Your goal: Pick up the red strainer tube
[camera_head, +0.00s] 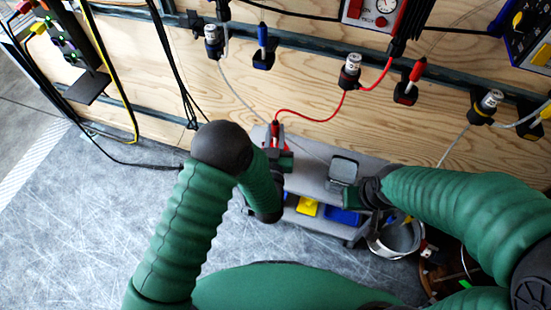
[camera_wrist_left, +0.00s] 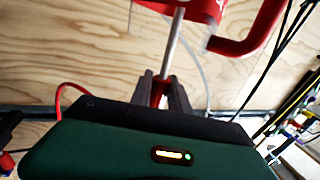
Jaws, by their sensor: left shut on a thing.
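The red strainer tube (camera_head: 276,131) stands at the far edge of the grey cart in the head view, with a red hose running from its top. My left gripper (camera_head: 277,153) is at its lower end, partly hidden behind my own arm. In the left wrist view the dark fingers of my left gripper (camera_wrist_left: 155,90) are closed on a red part (camera_wrist_left: 160,94) with a thin metal rod rising from it. My right gripper (camera_head: 347,190) is over the cart's right side, apart from the tube; its fingers are not clear.
The grey cart (camera_head: 309,171) has yellow (camera_head: 307,206) and blue (camera_head: 342,215) bins below. A metal bucket (camera_head: 396,240) stands at its right. The wooden wall (camera_head: 300,85) behind carries strainers, holders and cables. Open floor (camera_head: 90,220) lies at left.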

